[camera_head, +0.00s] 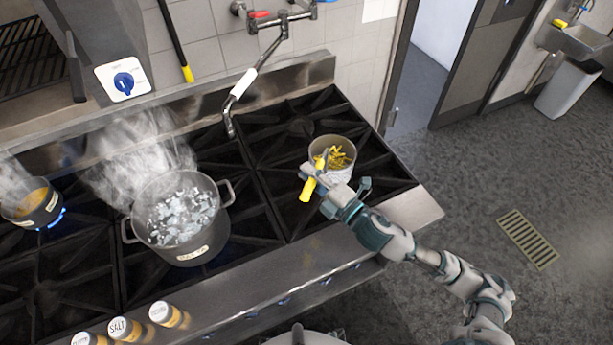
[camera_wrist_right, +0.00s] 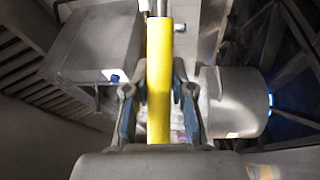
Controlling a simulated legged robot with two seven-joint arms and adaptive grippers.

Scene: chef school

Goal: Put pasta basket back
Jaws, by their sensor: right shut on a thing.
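The pasta basket (camera_head: 333,158) is a round metal basket with yellow pasta in it, over the right part of the stove in the head view. Its yellow handle (camera_head: 308,188) points toward the front. My right gripper (camera_head: 322,182) is shut on this handle. In the right wrist view the handle (camera_wrist_right: 159,85) runs upright between the two fingers. I cannot tell whether the basket rests on the grate or hangs just above it. A large steaming pot (camera_head: 184,252) of bubbling water stands left of it on the stove. My left gripper is out of view.
A smaller steaming pot (camera_head: 33,205) stands over a blue flame at the far left. Several spice jars (camera_head: 125,328) line the stove's front edge. A pot-filler tap (camera_head: 240,88) reaches over the back. The grate between large pot and basket is clear.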

